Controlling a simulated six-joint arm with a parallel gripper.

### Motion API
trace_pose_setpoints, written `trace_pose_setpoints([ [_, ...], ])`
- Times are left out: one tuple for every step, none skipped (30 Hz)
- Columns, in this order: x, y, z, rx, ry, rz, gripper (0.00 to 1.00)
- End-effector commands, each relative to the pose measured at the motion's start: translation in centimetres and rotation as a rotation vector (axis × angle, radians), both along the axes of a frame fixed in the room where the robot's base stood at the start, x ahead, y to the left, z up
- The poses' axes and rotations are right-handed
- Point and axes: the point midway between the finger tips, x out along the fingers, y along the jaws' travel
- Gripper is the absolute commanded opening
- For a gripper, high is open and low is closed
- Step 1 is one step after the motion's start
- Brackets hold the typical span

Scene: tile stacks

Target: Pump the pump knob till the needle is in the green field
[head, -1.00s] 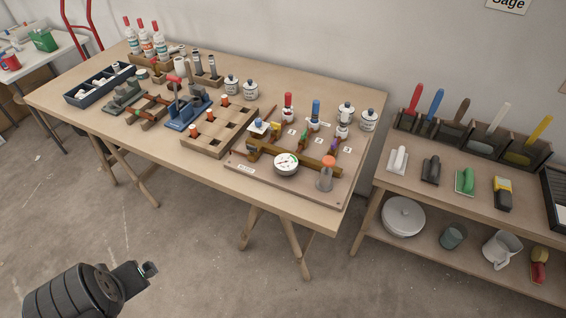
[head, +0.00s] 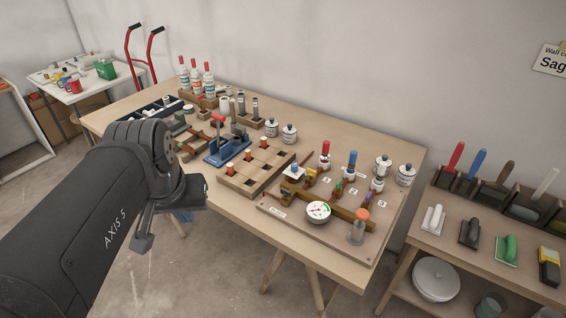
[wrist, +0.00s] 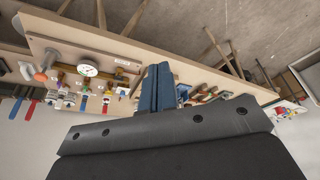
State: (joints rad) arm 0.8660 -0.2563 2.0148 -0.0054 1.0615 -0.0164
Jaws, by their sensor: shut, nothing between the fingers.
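The pump is a clear cylinder with an orange knob (head: 359,217) on top, standing at the front right corner of a wooden board (head: 345,247). In the wrist view the orange knob (wrist: 41,76) is at the left. A round white gauge (head: 318,211) sits left of the pump and also shows in the wrist view (wrist: 87,68). A green patch shows on its dial; the needle is too small to read. My gripper (head: 143,240) is well left of the board, in front of the table. Its fingers (wrist: 158,75) are shut and empty.
Behind the gauge are pipes with a red-topped bottle (head: 325,155) and a blue-topped one (head: 351,163). A wooden tray with square holes (head: 240,184) and a blue press (head: 215,152) stand left of the board. A tool shelf (head: 408,225) is at the right.

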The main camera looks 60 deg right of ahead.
Motion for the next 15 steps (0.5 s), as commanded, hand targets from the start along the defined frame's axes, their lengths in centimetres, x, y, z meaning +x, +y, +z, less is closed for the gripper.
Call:
trace_pose_setpoints([
  [-0.2, -1.8, 0.4, 0.010, 0.009, -0.038, 0.00],
  [-0.3, -2.8, 0.6, 0.017, 0.015, -0.058, 0.00],
  [-0.4, -4.2, 0.9, 0.024, 0.020, -0.084, 0.00],
  [-0.6, -5.2, 1.1, 0.029, 0.024, -0.104, 0.00],
  [-0.9, -6.2, 1.3, 0.036, 0.029, -0.124, 0.00],
  [-1.2, -7.6, 1.5, 0.044, 0.034, -0.150, 0.00],
  [-1.4, -8.6, 1.7, 0.049, 0.038, -0.170, 0.00],
  [-1.8, -9.7, 1.8, 0.055, 0.042, -0.190, 0.00],
  [-2.3, -11.0, 2.0, 0.064, 0.047, -0.216, 0.00],
  [-2.6, -12.1, 2.0, 0.071, 0.051, -0.235, 0.00],
  [-3.1, -13.1, 2.1, 0.077, 0.054, -0.255, 0.00],
  [-3.7, -14.5, 2.2, 0.087, 0.059, -0.281, 0.00],
  [-4.2, -15.5, 2.2, 0.092, 0.062, -0.301, 0.00],
  [-4.8, -16.6, 2.2, 0.099, 0.064, -0.320, 0.00],
  [-5.6, -17.9, 2.2, 0.110, 0.068, -0.346, 0.00],
])
